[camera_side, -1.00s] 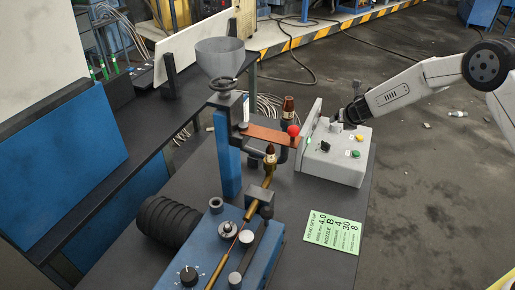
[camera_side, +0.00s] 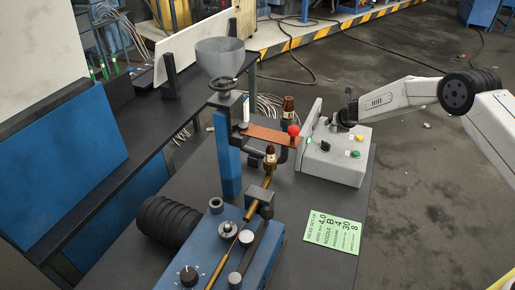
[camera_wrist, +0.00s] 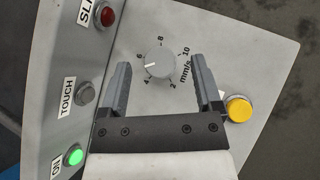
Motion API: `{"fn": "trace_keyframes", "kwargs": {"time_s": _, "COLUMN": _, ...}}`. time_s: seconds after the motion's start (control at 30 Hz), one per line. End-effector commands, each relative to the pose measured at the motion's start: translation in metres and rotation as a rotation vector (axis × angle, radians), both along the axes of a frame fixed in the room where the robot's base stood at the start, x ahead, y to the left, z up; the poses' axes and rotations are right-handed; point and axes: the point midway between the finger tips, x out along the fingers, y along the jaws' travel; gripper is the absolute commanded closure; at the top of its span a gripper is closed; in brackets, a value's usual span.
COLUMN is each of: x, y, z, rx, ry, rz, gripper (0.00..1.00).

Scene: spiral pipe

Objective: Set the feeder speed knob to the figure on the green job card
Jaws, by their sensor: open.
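The green job card (camera_side: 334,232) lies flat on the dark table in the side view. Its figures 4.0, B, 4, 30 and 8 read fairly clearly, but the small row labels are hard to read. In the wrist view a grey round knob (camera_wrist: 160,66) sits on a dial marked 2 to 10 and "mm/s". Its white mark points left, between 4 and 6. My gripper (camera_wrist: 160,62) is open, its fingers appearing either side of the knob; I cannot tell whether they touch it. In the side view my gripper (camera_side: 338,119) is over the back of the grey control box (camera_side: 330,166).
The box carries a yellow button (camera_wrist: 238,109), a lit green button (camera_wrist: 73,156), a grey TOUCH button (camera_wrist: 86,92) and a red one (camera_wrist: 105,15). Another black dial knob (camera_side: 188,275) is on the blue machine (camera_side: 225,255).

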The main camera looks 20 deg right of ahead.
Motion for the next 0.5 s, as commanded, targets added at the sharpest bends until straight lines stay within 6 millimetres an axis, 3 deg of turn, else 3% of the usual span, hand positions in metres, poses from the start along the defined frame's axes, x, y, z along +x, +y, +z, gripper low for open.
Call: {"fn": "trace_keyframes", "kwargs": {"time_s": 0.5, "x": 0.0099, "y": -0.0033, "z": -0.0109, "rx": 0.0, "ry": 0.0, "rz": 0.0, "gripper": 0.17}}
